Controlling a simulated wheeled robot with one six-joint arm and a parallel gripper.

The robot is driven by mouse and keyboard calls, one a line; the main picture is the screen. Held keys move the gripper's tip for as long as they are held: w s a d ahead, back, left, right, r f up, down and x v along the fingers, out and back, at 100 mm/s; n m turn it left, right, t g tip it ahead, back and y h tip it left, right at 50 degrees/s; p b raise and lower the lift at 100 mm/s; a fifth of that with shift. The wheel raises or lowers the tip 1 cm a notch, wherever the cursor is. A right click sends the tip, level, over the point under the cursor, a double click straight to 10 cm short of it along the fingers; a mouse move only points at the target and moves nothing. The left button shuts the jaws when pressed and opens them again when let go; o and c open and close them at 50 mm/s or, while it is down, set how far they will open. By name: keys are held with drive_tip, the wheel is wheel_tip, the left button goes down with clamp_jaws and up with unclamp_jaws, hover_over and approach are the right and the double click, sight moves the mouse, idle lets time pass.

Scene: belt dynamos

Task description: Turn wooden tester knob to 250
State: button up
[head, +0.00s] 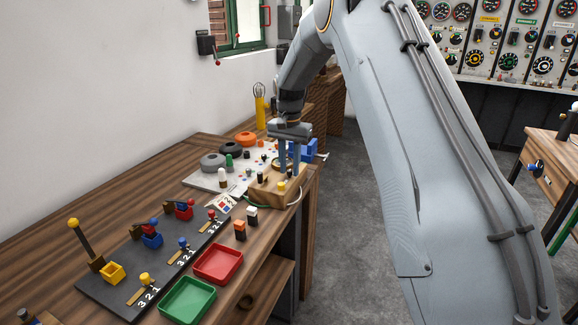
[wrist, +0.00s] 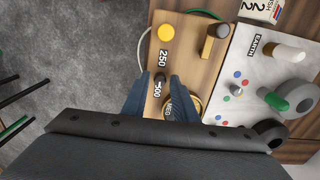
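The wooden tester (head: 262,192) is a light wood box near the right edge of the workbench; it also shows in the wrist view (wrist: 185,62). On it are a yellow button (wrist: 166,32), a dark lever-like part (wrist: 213,40), the labels 250 and 500, and a round meter (wrist: 178,108) partly hidden by a finger. A small dark knob (wrist: 160,78) lies between the two labels; its pointer setting is too small to read. My gripper (head: 290,170) points down over the tester, its blue fingers apart on either side of the knob. Contact cannot be told.
A pale panel (wrist: 245,70) with green and white posts and dark rings adjoins the tester. A dark board with levers (head: 150,255), a red tray (head: 218,263) and a green tray (head: 188,300) lie nearer. A blue object (head: 302,150) stands behind. Cables run beside the tester.

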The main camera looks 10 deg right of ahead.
clamp_jaws()
